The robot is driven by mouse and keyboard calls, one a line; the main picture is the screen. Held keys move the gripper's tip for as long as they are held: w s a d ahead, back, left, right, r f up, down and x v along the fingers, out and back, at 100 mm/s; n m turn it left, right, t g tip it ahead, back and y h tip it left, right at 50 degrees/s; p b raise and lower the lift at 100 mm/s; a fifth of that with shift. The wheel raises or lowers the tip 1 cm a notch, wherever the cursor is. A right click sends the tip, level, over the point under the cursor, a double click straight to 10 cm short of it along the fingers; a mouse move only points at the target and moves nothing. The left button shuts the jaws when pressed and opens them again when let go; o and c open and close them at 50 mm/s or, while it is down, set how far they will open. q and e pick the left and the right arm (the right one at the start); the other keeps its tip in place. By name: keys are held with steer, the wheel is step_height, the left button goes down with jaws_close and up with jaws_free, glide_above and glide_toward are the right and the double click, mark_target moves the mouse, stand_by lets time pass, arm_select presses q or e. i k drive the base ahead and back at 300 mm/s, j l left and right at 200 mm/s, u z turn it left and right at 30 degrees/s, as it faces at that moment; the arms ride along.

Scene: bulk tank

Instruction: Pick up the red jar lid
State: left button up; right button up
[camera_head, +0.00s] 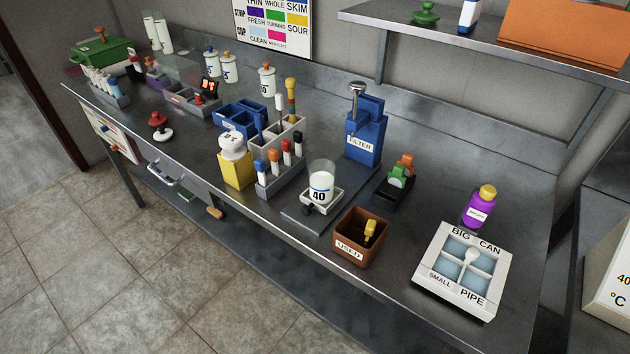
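A red lid-like piece with a knob on top (157,119) is near the front edge of the steel bench, left of centre. Dark and white parts show just under it, and I cannot tell whether they belong to it. A smaller red piece (198,99) sits by the grey divided tray further back. Neither of my grippers is in view, and nothing is touching the red piece.
The steel bench (400,275) holds a grey divided tray (180,97), blue bins (232,118), a yellow container with a white top (236,170), a brown USED box (350,258) and a BIG CAN tray (428,280). Bare bench surrounds the red piece. A shelf (400,25) overhangs right.

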mark_target(158, 119)
steer(key=i+j+z, duration=0.25)
steer(key=j, duration=0.45)
steer(key=j+z, duration=0.25)
steer(key=j, duration=0.5)
steer(key=i+j+z, duration=0.2)
steer(key=j, duration=0.55)
steer(key=k, duration=0.05)
